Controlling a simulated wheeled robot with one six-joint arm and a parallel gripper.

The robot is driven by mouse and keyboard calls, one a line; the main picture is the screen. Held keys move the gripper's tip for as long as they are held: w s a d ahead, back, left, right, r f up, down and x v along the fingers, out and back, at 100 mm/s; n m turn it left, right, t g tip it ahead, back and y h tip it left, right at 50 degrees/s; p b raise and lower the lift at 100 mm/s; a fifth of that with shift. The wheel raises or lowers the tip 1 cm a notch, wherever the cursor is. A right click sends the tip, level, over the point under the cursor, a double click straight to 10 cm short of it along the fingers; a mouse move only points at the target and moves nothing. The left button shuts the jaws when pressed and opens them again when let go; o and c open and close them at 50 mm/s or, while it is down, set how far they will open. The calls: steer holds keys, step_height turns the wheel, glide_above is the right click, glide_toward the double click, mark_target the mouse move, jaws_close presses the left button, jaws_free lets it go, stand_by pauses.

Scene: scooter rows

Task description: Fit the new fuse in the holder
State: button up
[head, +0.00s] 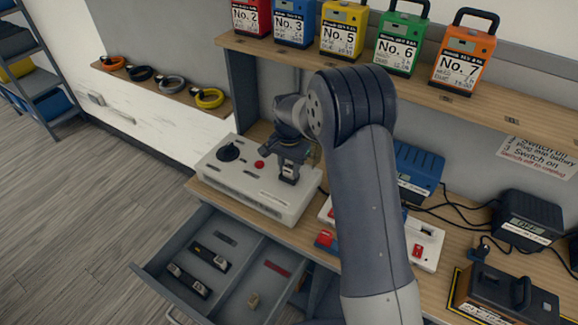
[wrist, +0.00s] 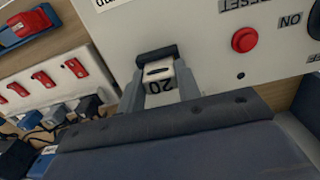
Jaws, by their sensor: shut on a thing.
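A fuse marked 20 (wrist: 160,86), pale with a dark slot in its top, sits between the fingers of my gripper (wrist: 163,94) in the wrist view. In the head view my gripper (head: 289,176) is over the right part of the white panel box (head: 240,187). A dark bar (wrist: 155,56) lies just beyond the fuse, against the white panel face (wrist: 203,35). The fuse holder cannot be made out clearly; the fuse and fingers cover that spot. I cannot tell whether the fuse is seated or just above the panel.
The panel carries a dark knob (head: 229,151) and a red button (head: 259,164). An open drawer (head: 163,253) below holds several small parts. A white board with red switches (head: 417,250) and a blue box (head: 418,168) stand right. Cased units line the upper shelf (head: 330,57).

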steer(key=shift+f, duration=0.3)
steer(key=o, duration=1.1)
steer(key=shift+c, duration=0.2)
steer(key=shift+r, duration=0.1)
step_height(320, 180, up, 11)
steer(key=b, duration=0.1)
steer(key=shift+b, duration=0.3)
steer(key=shift+f, duration=0.25)
step_height(320, 180, down, 10)
steer(key=shift+f+p, duration=0.15)
steer(key=shift+p, duration=0.55)
steer(key=shift+r+p, duration=0.35)
steer(key=shift+f, duration=0.1)
